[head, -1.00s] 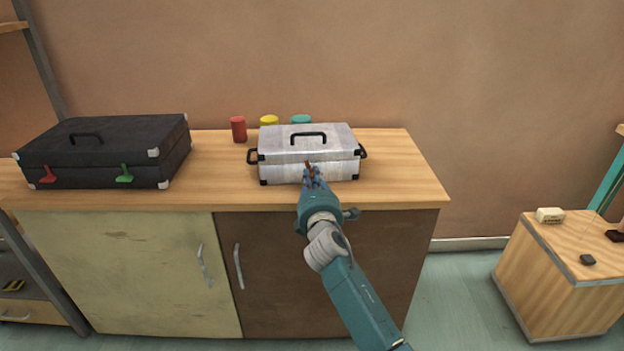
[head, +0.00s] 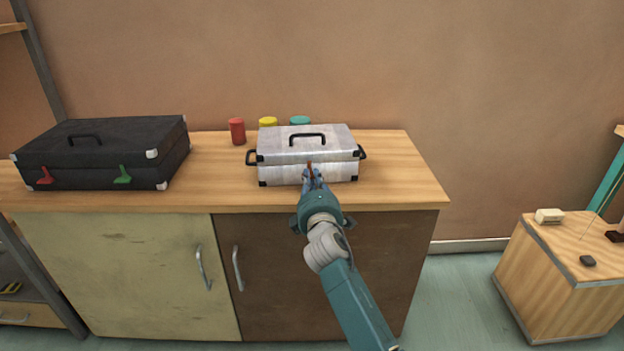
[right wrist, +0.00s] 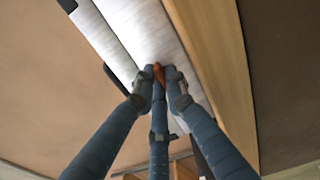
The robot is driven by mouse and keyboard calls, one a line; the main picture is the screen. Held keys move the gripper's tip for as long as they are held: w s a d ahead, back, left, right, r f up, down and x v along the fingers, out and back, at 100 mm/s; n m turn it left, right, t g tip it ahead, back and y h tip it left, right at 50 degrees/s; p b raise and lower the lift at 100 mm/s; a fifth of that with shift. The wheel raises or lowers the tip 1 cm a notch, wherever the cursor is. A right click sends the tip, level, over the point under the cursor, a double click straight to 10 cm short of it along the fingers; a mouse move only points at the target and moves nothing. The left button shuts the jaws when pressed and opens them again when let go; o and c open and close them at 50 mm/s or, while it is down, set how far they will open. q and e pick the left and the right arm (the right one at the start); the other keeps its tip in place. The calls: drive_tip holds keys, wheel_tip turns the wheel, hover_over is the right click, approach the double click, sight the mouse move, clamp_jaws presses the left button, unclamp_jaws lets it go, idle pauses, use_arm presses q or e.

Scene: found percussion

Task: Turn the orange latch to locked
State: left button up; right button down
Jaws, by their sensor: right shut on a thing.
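A silver-white case (head: 285,172) with black corners and a top handle stands closed on the wooden cabinet top. The orange latch (head: 309,165) is on its front face, mostly hidden by my gripper in the head view. My right gripper (head: 312,177) is at the front of the case, shut on the latch. In the right wrist view, my gripper's fingers (right wrist: 160,82) close around the orange latch (right wrist: 158,71), against the pale case (right wrist: 140,35). Whether the latch is at locked cannot be told. My left gripper is not in view.
A black case (head: 90,160) with a red latch (head: 45,176) and a green latch (head: 122,175) lies at left on the cabinet top (head: 215,192). Red, yellow and teal cans (head: 237,131) stand behind. A wooden box (head: 560,265) with small items stands at right.

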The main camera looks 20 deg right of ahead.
drive_tip(key=shift+f, duration=0.15)
drive_tip(key=c, duration=1.9)
unclamp_jaws()
drive_tip(key=shift+o, duration=0.7)
